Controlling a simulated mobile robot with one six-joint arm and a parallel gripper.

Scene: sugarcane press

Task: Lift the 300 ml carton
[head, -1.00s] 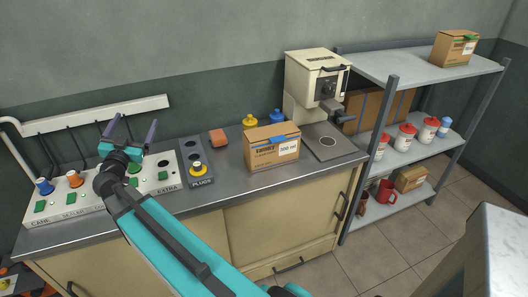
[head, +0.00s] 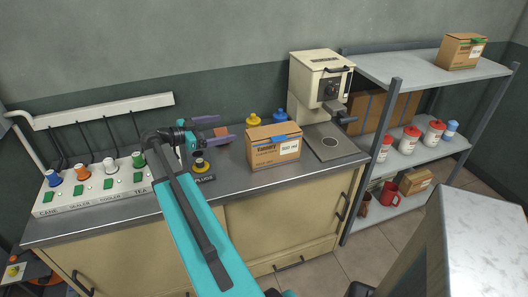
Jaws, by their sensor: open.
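A brown cardboard carton (head: 268,154) stands upright on the metal counter, near its middle. Its white label seems to read 300 ml, though the small print is hard to read. My gripper (head: 228,128) is open and empty, left of the carton.
Yellow (head: 253,121) and blue (head: 279,115) capped items stand just behind the carton. A cream machine (head: 320,80) stands to its right. A switch panel (head: 98,187) lies left. Another carton (head: 460,52) sits on the top shelf. A marble-topped block (head: 487,235) stands front right.

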